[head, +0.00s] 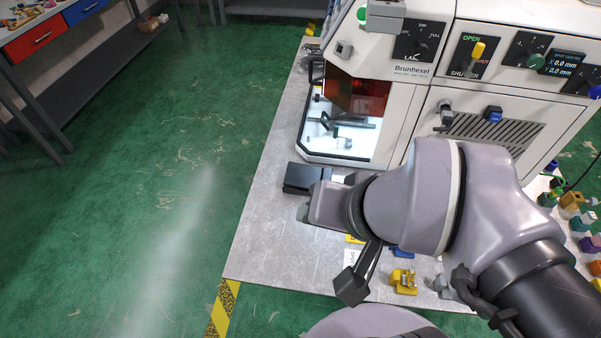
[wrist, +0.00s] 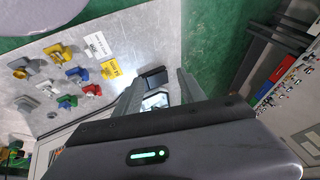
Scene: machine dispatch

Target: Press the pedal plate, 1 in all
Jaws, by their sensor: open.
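A low black block (head: 303,177), which looks like the pedal plate, lies on the grey board at the front left foot of the white machine. It also shows in the wrist view (wrist: 152,76), between and beyond the fingers. My gripper (wrist: 161,79) is open and nothing shows held in it. In the head view my wrist (head: 326,203) is just in front of the block, and the fingers are hidden. I cannot tell whether they touch the block.
The white machine (head: 418,71) with knobs and a lit chamber stands behind the block. Several coloured fixtures, such as a yellow one (head: 403,281), lie on the grey board (head: 275,245) to the right. Green floor (head: 150,220) at left is clear up to the shelving.

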